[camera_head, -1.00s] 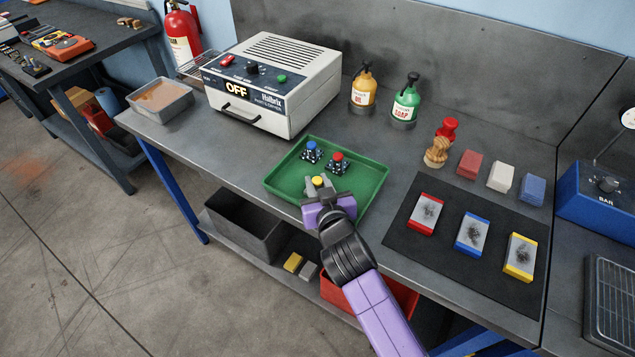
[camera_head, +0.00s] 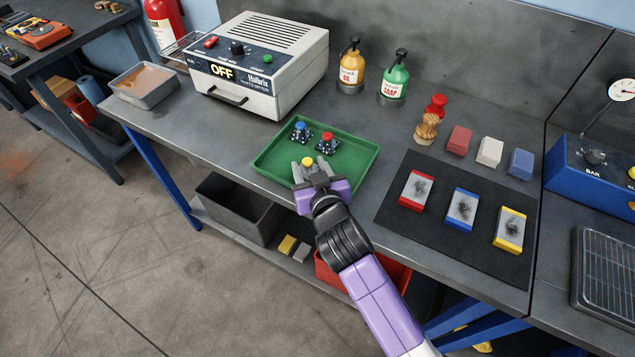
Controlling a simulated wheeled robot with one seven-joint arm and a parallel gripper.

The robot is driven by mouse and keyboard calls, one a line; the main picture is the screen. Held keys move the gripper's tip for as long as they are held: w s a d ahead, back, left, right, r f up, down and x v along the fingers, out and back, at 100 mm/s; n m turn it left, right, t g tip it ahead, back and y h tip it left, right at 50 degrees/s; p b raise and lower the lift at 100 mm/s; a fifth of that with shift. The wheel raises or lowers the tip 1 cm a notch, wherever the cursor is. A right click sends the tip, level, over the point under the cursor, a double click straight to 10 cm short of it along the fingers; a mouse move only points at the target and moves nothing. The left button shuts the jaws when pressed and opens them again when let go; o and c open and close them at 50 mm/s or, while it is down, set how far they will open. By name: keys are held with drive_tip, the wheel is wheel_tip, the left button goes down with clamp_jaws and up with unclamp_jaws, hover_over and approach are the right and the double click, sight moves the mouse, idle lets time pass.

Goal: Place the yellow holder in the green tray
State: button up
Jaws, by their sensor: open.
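The green tray (camera_head: 352,156) lies on the bench in front of the white dryer. A blue-topped holder (camera_head: 300,132) and a red-topped holder (camera_head: 327,143) stand in its back part. The yellow holder (camera_head: 307,161) shows only its yellow top, at the tray's front left; its lower part is hidden by my gripper. My gripper (camera_head: 308,170) is open, reaching over the tray's front edge with its fingers around or just beside the yellow holder. I cannot tell whether the fingers touch it.
The white dryer (camera_head: 262,65) stands behind the tray. An orange bottle (camera_head: 351,68) and a green soap bottle (camera_head: 394,80) stand at the back. A black mat (camera_head: 440,240) with several blocks lies to the right. A grey bin (camera_head: 237,212) is below.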

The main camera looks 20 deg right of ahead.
drive_tip(key=b+v, duration=0.1)
drive_tip(key=v, duration=0.9)
drive_tip(key=shift+s, duration=0.1)
drive_tip(key=s+f+n+y, duration=0.2)
drive_tip(key=s+y, duration=0.1)
drive_tip(key=s, duration=2.2)
drive_tip(key=s+d+r, duration=0.2)
drive_tip(key=s+r, duration=0.2)
drive_tip(key=s, duration=0.3)
drive_tip(key=shift+r+h, duration=0.25)
drive_tip(key=shift+h, duration=0.15)
